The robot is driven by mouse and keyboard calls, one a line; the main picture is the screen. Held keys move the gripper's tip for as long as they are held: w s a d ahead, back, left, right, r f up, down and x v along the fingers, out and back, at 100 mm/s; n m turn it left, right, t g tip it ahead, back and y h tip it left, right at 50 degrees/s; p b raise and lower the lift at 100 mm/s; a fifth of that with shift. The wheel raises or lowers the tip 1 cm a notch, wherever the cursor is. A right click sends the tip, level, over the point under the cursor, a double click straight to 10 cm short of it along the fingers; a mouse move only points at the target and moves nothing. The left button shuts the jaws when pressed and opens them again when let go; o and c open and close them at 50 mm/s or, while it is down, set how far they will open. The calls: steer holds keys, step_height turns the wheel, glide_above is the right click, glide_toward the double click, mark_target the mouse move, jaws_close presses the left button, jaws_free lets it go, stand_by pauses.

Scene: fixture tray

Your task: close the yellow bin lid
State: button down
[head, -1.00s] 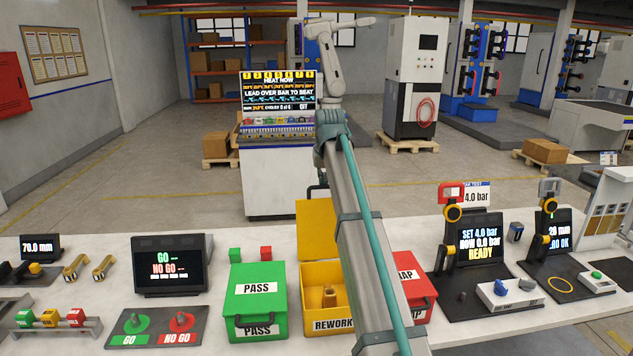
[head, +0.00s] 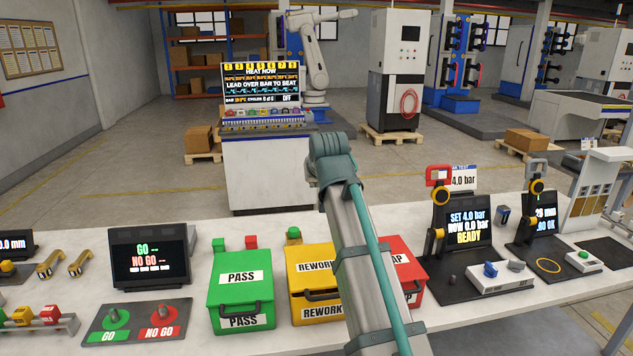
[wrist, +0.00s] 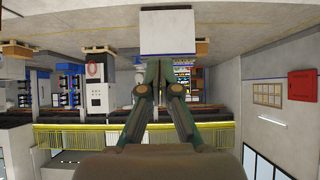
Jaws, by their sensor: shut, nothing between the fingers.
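The yellow bin (head: 312,292) stands on the table in the head view, between the green bin and the red bin. The bin's dark handle (head: 322,295) shows at the front. My gripper (wrist: 160,66) shows in the wrist view, shut and empty, in the air and pointing at the room. It is hidden behind my arm in the head view.
The green PASS bin (head: 241,289) is at the left and the red bin (head: 408,253) at the right, both with lids down. A gauge stand (head: 458,236) rises further right.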

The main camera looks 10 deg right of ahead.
stand_by(0.3)
step_height(320, 180, up, 4)
steer(key=p, duration=0.3)
steer(key=s+f+b, duration=0.3)
steer(key=s+f, duration=0.2)
steer(key=s, duration=0.4)
steer(key=shift+s, duration=0.25)
steer(key=shift+d, duration=0.1)
